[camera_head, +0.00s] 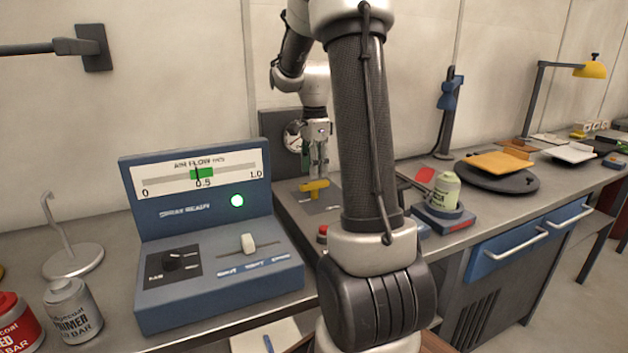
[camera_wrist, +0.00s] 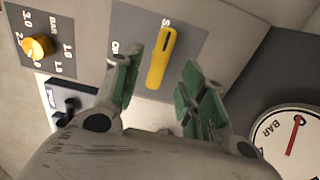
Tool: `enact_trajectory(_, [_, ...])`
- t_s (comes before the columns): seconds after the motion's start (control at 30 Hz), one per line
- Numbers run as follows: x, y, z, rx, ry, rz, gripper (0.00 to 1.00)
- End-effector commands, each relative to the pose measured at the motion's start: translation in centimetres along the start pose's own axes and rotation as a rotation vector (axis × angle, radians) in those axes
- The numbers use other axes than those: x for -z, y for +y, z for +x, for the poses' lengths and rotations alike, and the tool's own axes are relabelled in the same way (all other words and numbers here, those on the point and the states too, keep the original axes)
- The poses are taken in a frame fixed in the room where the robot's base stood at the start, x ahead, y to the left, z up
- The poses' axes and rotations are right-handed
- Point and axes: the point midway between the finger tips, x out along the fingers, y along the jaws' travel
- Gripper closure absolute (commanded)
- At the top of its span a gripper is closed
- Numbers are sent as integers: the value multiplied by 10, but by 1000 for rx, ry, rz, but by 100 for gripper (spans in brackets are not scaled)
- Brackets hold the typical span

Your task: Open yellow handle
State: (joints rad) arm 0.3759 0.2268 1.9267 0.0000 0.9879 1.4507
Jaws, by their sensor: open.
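The yellow handle (camera_head: 314,188) sits on a grey panel to the right of the blue air flow box. In the wrist view the yellow handle (camera_wrist: 161,57) is a long lever on a dark grey plate (camera_wrist: 205,45) with partly hidden lettering. My gripper (camera_head: 318,172) points down just above the handle. In the wrist view my gripper (camera_wrist: 158,85) is open, with one green-padded finger on each side of the handle's line. I see no clear contact, and I cannot tell how far the fingertips are from the handle.
A yellow knob (camera_wrist: 37,46) with a bar scale, a black switch (camera_wrist: 69,108) and a round gauge (camera_wrist: 294,138) surround the handle. The blue air flow box (camera_head: 205,225) stands left, its green lamp lit. A pale green can (camera_head: 446,190) stands right.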

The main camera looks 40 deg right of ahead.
Motion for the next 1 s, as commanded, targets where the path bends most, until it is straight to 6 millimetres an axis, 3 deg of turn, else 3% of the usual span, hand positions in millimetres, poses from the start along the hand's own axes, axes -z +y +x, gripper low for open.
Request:
enact_trajectory(0.23, [0,0,35,-2,0,-1,59])
enact_trajectory(0.57, [0,0,42,0,0,-2,59])
enact_trajectory(0.63, [0,0,42,0,0,-2,66])
enact_trajectory(0.8, [0,0,42,0,0,-2,97])
enact_trajectory(1.0, [0,0,42,0,0,-4,100])
